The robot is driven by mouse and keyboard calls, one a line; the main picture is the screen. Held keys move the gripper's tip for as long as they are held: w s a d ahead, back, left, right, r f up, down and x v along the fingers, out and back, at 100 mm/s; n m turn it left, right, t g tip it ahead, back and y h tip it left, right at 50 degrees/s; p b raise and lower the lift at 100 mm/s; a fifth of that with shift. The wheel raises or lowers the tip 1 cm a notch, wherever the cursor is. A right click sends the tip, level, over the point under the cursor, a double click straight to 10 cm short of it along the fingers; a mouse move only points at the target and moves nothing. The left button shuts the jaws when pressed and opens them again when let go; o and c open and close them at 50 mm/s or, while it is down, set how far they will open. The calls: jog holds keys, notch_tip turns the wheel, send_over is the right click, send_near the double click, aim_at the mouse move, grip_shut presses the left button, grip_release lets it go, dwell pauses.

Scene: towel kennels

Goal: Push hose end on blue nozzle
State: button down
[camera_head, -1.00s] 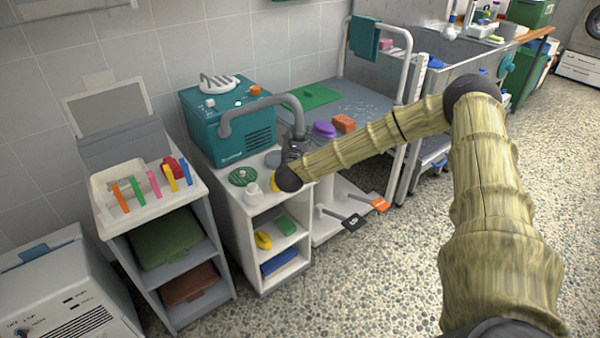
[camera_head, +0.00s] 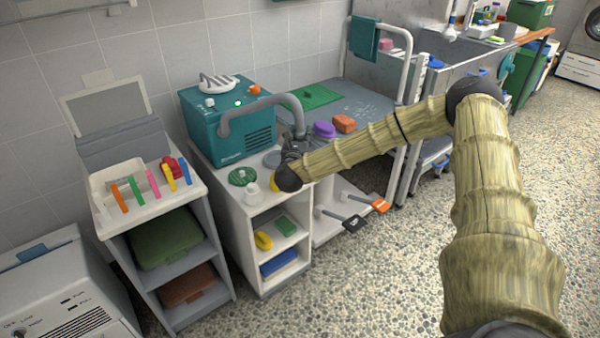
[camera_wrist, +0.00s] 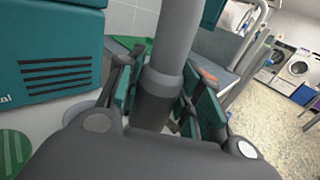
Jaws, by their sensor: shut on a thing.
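The teal dryer (camera_head: 228,125) stands on the white cabinet, and its grey hose (camera_head: 232,122) arches from its front to my gripper (camera_head: 295,146). In the wrist view, my gripper (camera_wrist: 165,98) is shut on the hose end (camera_wrist: 155,92), with teal finger pads on both sides of its thicker cuff. The hose's lower tip is hidden behind the gripper body. A narrow blue piece (camera_head: 185,171) stands at the right of the white tray, away from my gripper; I cannot tell whether it is the blue nozzle.
The white tray (camera_head: 105,203) holds several coloured pieces on the left cart. A green disc (camera_head: 242,176) and a small white container (camera_head: 252,192) lie on the cabinet near my gripper. A purple brush (camera_head: 324,129) and an orange block (camera_head: 345,124) sit on the grey table behind.

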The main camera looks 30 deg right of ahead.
jog(key=shift+f+b, duration=1.15)
jog(key=shift+b, duration=0.3)
dwell(1.7)
notch_tip(320, 180, up, 21)
jog(key=p, duration=0.5)
jog(key=shift+p, duration=0.35)
dwell(1.4)
